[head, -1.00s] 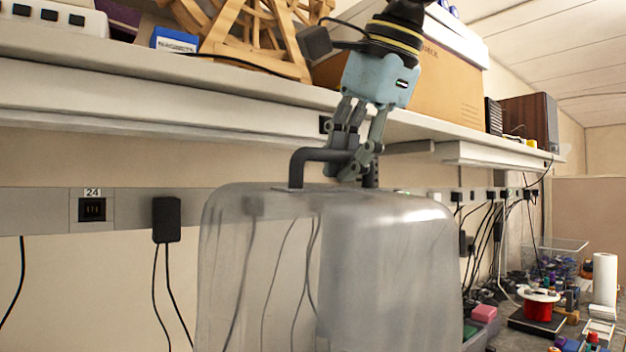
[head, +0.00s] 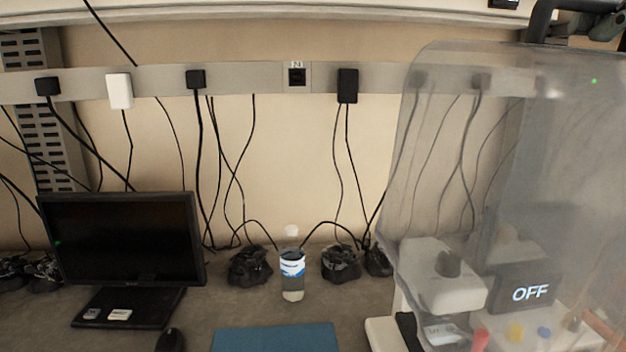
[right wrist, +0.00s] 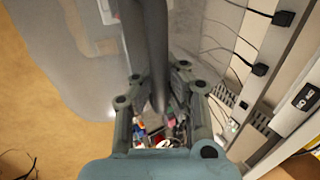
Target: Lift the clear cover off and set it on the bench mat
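The clear cover (head: 455,150) is a smoky see-through box at the right of the head view, with a dark handle (head: 540,18) on top. My right gripper (head: 592,25) is at that handle, partly cut off by the frame's corner. In the right wrist view its fingers (right wrist: 160,100) lie on both sides of the dark handle bar, shut on it. The cover hangs in front of and above a white machine (head: 445,280) with an "OFF" display. The blue bench mat (head: 275,338) lies at the bottom middle, bare where it shows. My left gripper is not in view.
A black monitor (head: 125,240) stands left on the bench, with a mouse (head: 170,341) in front. A bottle (head: 291,272) stands behind the mat, near dark cable bundles (head: 250,265). A shelf edge (head: 300,14) runs above.

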